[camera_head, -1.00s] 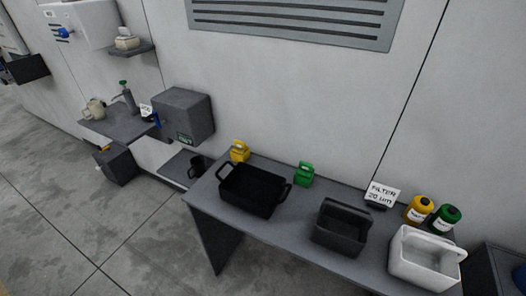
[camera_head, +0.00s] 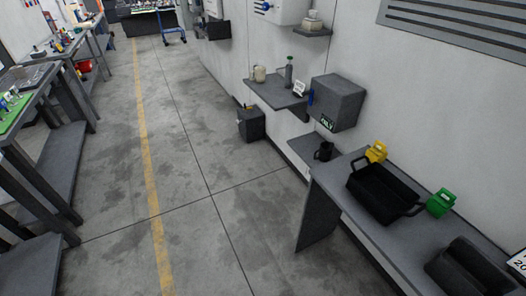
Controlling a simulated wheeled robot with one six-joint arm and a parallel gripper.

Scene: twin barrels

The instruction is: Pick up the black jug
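A small black jug (camera_head: 324,151) stands upright on a low grey shelf (camera_head: 303,146), just past the far end of the grey table and below a grey wall box. It looks like a dark mug-sized vessel with a handle; its details are too small to tell. My gripper is not in view.
The grey table (camera_head: 345,198) at right holds a black tray with handles (camera_head: 384,191), a yellow jug (camera_head: 376,152), a green jug (camera_head: 440,203) and a dark bin (camera_head: 470,266). A dark floor bin (camera_head: 251,124) stands by the wall. The floor (camera_head: 200,210) is clear; workbenches (camera_head: 40,150) line the left.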

